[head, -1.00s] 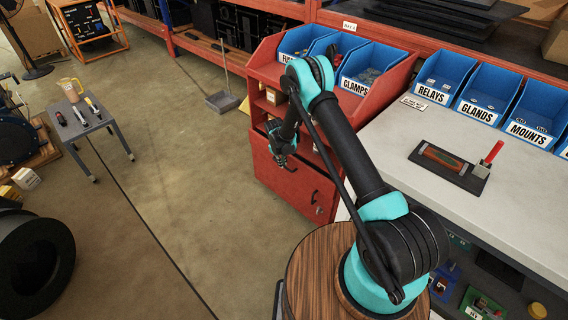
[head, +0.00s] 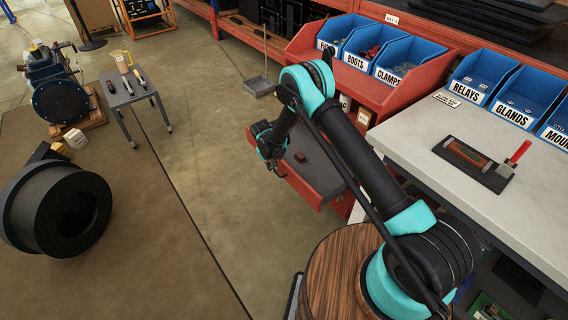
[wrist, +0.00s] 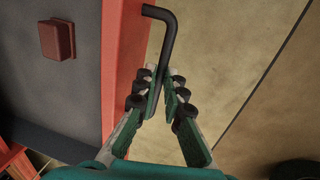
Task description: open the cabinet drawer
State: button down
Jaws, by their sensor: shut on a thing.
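The cabinet drawer (head: 322,166) is red with a grey inside and stands pulled out from the red cabinet. A small red-brown block (head: 299,157) lies in it; the block also shows in the wrist view (wrist: 57,40). My gripper (head: 270,158) is at the drawer's front. In the wrist view my gripper (wrist: 165,88) has its fingers closed around the black bar handle (wrist: 168,35), whose bent end sticks out beyond the fingertips. The drawer's front panel (wrist: 124,50) runs just left of the fingers.
Blue bins (head: 405,60) stand on top of the red cabinet. A white workbench (head: 440,140) is at the right. A small grey table with tools (head: 130,92) and a large black ring (head: 60,208) stand at the left. The floor (head: 205,170) left of the drawer is clear.

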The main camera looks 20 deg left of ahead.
jog(key=shift+s+a, duration=1.2)
jog(key=shift+s, duration=0.25)
jog(key=c, duration=1.9)
grip_release()
jog(key=r, duration=0.4)
jog(key=s+a+r, duration=0.1)
jog(key=r, duration=0.6)
jog(key=shift+s+a+r, duration=0.15)
jog(key=shift+s+r, duration=0.25)
